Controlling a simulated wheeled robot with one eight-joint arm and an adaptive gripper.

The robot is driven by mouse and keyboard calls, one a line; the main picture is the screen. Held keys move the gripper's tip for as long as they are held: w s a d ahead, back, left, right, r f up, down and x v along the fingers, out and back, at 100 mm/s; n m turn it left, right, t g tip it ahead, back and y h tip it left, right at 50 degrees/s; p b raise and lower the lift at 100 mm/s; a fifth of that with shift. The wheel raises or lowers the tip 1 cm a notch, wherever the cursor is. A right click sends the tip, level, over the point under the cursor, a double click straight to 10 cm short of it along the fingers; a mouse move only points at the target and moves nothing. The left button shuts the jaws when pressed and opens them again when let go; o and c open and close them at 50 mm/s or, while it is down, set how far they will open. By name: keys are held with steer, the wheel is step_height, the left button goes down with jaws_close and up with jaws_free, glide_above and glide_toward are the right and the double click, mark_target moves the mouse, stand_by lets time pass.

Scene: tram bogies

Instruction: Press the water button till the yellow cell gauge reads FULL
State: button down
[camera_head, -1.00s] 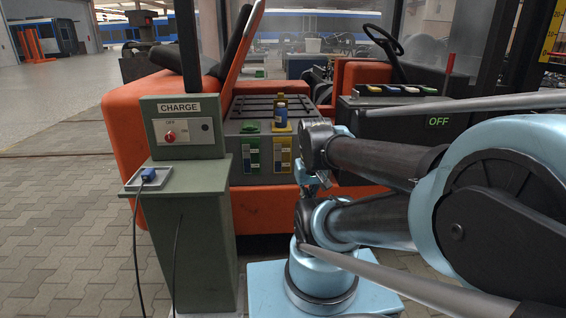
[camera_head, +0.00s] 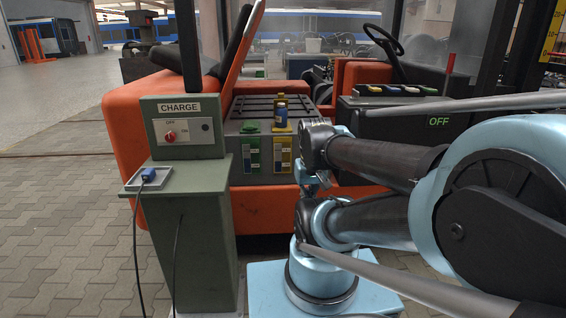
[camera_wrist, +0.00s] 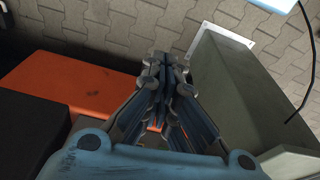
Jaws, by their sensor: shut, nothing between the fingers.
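The battery box (camera_head: 262,126) sits in the orange vehicle. Its front has a green gauge (camera_head: 253,155) and a yellow gauge (camera_head: 282,155); their markings are too small to read. I cannot identify a water button; a row of coloured pieces (camera_head: 395,90) lies on the dark console at right, above a green OFF sign (camera_head: 438,121). My gripper (camera_wrist: 163,62) is shut and empty in the wrist view, above the floor between orange bodywork and a green post.
The orange bodywork (camera_wrist: 75,82) is close in the wrist view. Paving at left is clear.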

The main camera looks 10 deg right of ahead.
step_height(320, 180, up, 30)
steer(key=m+t, duration=0.7)
steer(key=m, duration=0.2)
glide_above(283, 104)
steer(key=w, duration=0.2)
steer(key=shift+s+d+r, duration=0.15)
steer(key=shift+s, duration=0.05)
steer(key=shift+f, duration=4.35)
steer(key=shift+s+f, duration=0.45)
steer(key=shift+s, duration=0.05)
